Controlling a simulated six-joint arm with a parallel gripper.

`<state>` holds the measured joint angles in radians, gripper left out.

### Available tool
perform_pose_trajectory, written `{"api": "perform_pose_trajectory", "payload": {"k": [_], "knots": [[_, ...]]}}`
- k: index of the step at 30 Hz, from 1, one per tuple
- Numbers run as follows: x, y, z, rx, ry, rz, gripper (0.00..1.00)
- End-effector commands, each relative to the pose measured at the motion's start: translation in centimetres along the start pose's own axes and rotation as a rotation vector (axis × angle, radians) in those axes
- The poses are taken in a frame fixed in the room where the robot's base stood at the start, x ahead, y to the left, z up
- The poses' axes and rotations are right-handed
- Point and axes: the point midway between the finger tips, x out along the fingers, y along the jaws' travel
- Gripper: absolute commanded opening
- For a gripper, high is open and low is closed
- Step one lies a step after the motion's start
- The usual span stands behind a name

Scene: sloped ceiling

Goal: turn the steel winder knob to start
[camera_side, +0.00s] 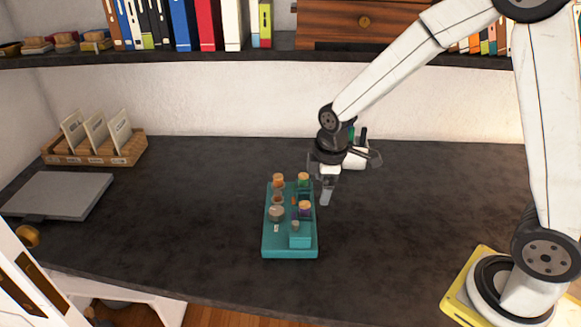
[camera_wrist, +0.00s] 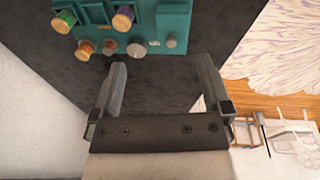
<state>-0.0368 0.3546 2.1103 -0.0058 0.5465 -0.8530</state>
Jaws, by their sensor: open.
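A teal box (camera_side: 290,251) with several knobs on top stands on the dark worktop; part of it also shows at the top of the wrist view (camera_wrist: 178,14). A round, pale steel-looking knob (camera_side: 277,213) sits on its left side in the side view, and it also shows in the wrist view (camera_wrist: 137,50). A smaller grey knob (camera_side: 295,225) is on the raised front block; which grey knob is the winder is not clear. My gripper (camera_side: 326,193) is open and empty, above the worktop just right of the box. Its fingers (camera_wrist: 160,66) are apart from the knobs.
Orange (camera_side: 278,181), green (camera_side: 304,180) and purple (camera_side: 305,206) knobs crowd the same box. A wooden holder with cards (camera_side: 95,155) and a flat grey slab (camera_side: 60,194) are at the left. A shelf (camera_side: 180,53) runs along the back wall.

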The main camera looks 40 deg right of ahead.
Motion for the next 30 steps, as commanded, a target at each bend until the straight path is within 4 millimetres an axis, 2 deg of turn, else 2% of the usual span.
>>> {"api": "perform_pose_trajectory", "payload": {"k": [9,21,30], "knots": [[2.7,3.3,-4.0,-0.461,-0.026,-0.048,0.99],[6.8,6.2,-8.2,-1.036,-0.030,-0.121,0.99],[8.7,7.2,-9.8,-1.293,-0.019,-0.156,0.99]]}}
